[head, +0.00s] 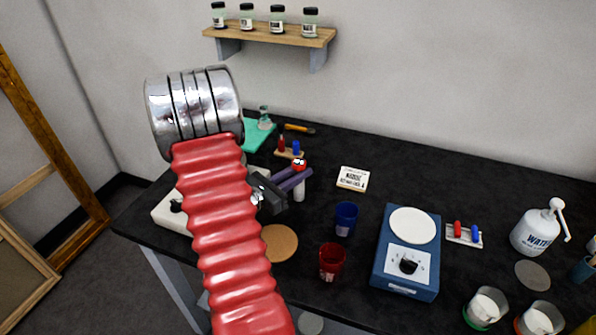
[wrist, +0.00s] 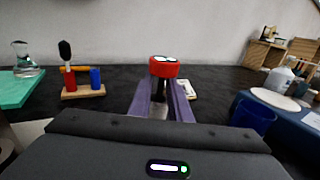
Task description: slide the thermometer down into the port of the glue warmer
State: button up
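The thermometer has a red head with a small pale display (wrist: 163,66) and a dark neck. In the wrist view it stands upright between the purple fingertips of my gripper (wrist: 160,95), which look shut on its neck. In the head view my gripper (head: 291,177) is above the bench, with the red head (head: 299,164) at its fingertips. A white cylinder (head: 299,191) shows directly below the fingers; I cannot tell if it belongs to the thermometer. A cream box with a dark knob (head: 172,221), possibly the glue warmer, is mostly hidden behind my red arm. Its port is not visible.
A blue cup (head: 346,218), a red cup (head: 331,262) and a cork disc (head: 279,242) lie near my gripper. A blue hotplate (head: 408,260) stands to the right. A holder with red and blue bottles (wrist: 83,92) and a teal mat (head: 257,136) are at the back.

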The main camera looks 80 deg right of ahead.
grip_shut()
jog(key=shift+r, duration=0.1)
jog(key=shift+r, duration=4.9)
jog(key=shift+s, duration=0.15)
